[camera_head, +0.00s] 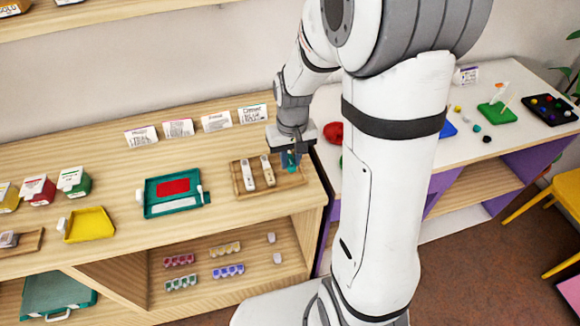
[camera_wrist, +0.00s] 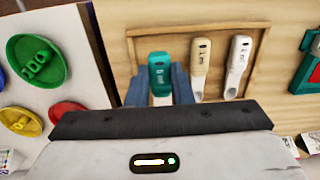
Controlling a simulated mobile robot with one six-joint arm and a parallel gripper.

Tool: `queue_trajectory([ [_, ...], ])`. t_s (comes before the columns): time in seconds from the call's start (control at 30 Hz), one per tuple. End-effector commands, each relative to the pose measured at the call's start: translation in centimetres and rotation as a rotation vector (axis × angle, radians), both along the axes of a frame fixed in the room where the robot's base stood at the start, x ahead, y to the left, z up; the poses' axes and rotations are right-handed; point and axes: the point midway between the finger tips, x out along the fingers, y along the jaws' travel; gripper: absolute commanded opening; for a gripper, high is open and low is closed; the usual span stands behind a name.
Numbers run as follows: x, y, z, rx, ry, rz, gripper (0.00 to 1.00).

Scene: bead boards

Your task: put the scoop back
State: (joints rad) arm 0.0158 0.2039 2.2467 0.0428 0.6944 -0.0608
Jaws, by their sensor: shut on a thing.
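A teal scoop (camera_wrist: 160,74) is between the two blue-grey fingers of my gripper (camera_wrist: 168,88) in the wrist view, and the gripper is shut on it. In the head view, my gripper (camera_head: 290,158) is over the right end of a wooden tray (camera_head: 276,187), with the teal scoop (camera_head: 285,160) partly hidden by it. The tray also shows in the wrist view (camera_wrist: 215,19). A beige scoop (camera_wrist: 200,62) and a white scoop (camera_wrist: 238,64) lie side by side in the tray, beside the teal one. I cannot tell whether the teal scoop touches the tray floor.
A teal tray with a red patch (camera_head: 173,186) and a yellow dustpan-like tray (camera_head: 89,225) stand left on the shelf top. Label cards (camera_head: 178,128) stand behind. Round coloured lids (camera_wrist: 36,60) are on the white table to the right. Bare wood lies left of the wooden tray.

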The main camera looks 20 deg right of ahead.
Motion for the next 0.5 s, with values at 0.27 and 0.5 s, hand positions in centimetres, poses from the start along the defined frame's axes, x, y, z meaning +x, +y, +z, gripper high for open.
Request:
queue_trajectory([
  [0.27,0.0,0.0,-3.5,0.000,0.003,-0.001,0.00],
  [0.5,0.0,0.0,-4.1,0.000,-0.001,-0.002,0.00],
])
